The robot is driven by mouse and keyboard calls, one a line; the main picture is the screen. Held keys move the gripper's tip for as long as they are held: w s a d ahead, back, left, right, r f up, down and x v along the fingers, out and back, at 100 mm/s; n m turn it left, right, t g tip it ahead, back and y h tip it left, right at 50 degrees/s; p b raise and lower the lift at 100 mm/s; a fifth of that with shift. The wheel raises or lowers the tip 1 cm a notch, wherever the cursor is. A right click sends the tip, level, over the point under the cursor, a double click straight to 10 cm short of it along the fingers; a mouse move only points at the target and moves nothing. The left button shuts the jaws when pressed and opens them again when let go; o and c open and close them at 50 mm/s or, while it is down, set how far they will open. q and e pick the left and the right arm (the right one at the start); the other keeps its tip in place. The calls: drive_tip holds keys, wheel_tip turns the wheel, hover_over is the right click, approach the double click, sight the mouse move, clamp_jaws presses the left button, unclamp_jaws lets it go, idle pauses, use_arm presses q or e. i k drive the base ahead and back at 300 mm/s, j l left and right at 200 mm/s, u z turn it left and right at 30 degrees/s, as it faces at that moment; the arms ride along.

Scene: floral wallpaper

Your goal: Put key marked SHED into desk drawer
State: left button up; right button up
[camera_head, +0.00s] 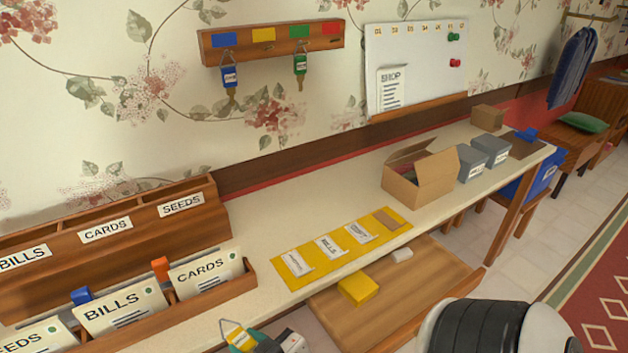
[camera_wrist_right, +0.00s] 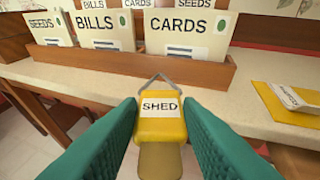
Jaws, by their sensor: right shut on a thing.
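The key marked SHED (camera_wrist_right: 160,128) has a yellow tag with a white label, a metal loop at its top and a brass-brown part below. My right gripper (camera_wrist_right: 163,106) is shut on the tag between its green fingers. In the head view the right gripper (camera_head: 246,342) is at the bottom edge, in front of the desk; the key shows only partly there. The desk drawer (camera_head: 436,283) is pulled out below the desktop, to the right of the gripper. It holds a yellow block (camera_head: 358,289) and a small white block (camera_head: 402,254). My left gripper is out of view.
A wooden letter rack (camera_head: 215,303) with labelled envelopes stands at the desk's left. A yellow mat (camera_head: 290,285), an open cardboard box (camera_head: 405,190) and grey boxes (camera_head: 472,162) lie along the desktop (camera_head: 325,195). A wall key rack (camera_head: 270,42) holds a blue-tagged and a green-tagged key.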

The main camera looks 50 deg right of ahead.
sight(417, 270)
drive_tip(key=k+l+u, duration=0.15)
drive_tip(key=l+u, duration=0.25)
drive_tip(key=l, duration=0.2)
drive_tip(key=k+l+u, duration=0.25)
drive_tip(key=l+u, duration=0.15)
drive_tip(key=l, duration=0.15)
drive_tip(key=k+l+u, duration=0.3)
drive_tip(key=l+u, duration=0.15)
drive_tip(key=k+l+u, duration=0.4)
drive_tip(key=k+l, duration=0.4)
drive_tip(key=k, duration=0.15)
drive_tip(key=k+l+u, duration=0.1)
drive_tip(key=k+l, duration=0.7)
drive_tip(key=k, duration=0.3)
